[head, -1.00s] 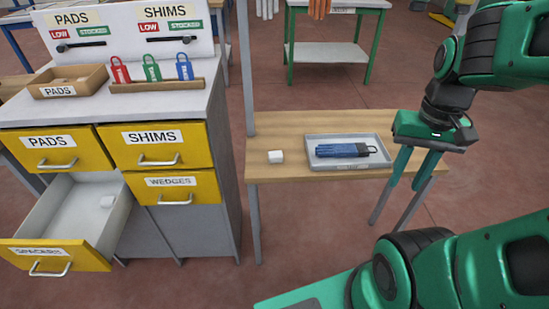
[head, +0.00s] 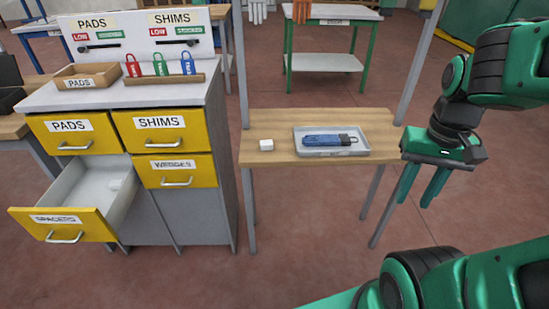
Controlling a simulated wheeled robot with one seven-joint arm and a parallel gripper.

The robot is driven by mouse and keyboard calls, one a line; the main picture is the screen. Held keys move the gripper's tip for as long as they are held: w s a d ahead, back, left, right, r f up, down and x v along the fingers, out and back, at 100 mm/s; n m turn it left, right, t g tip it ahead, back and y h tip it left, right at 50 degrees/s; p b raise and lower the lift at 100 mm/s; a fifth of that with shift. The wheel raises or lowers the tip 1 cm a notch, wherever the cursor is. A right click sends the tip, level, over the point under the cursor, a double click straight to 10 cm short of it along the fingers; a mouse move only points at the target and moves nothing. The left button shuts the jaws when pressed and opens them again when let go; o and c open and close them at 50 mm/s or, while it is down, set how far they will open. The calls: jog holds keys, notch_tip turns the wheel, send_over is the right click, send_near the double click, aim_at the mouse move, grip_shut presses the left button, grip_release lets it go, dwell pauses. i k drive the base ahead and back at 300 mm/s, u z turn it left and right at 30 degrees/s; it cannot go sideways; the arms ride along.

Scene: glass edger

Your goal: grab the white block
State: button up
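A small white block (head: 266,145) lies on the left part of a wooden table (head: 275,120), near its front edge. Another small pale block (head: 117,185) lies inside the open spacers drawer (head: 62,222) of the cabinet at the left. My gripper (head: 420,198) hangs to the right of the table, pointing down. Its two green fingers are apart with nothing between them. It is well to the right of the block on the table, with the tray in between.
A grey tray (head: 362,153) holding a blue item (head: 325,140) with a dark loop stands on the table, right of the block. The open drawer juts out from the yellow-fronted cabinet (head: 190,215). A green-legged table (head: 328,62) stands behind. Floor in front is clear.

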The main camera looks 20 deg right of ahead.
aim_at(266, 145)
jog(key=z, duration=0.15)
jog(key=i, duration=1.05)
jog(key=z, duration=0.25)
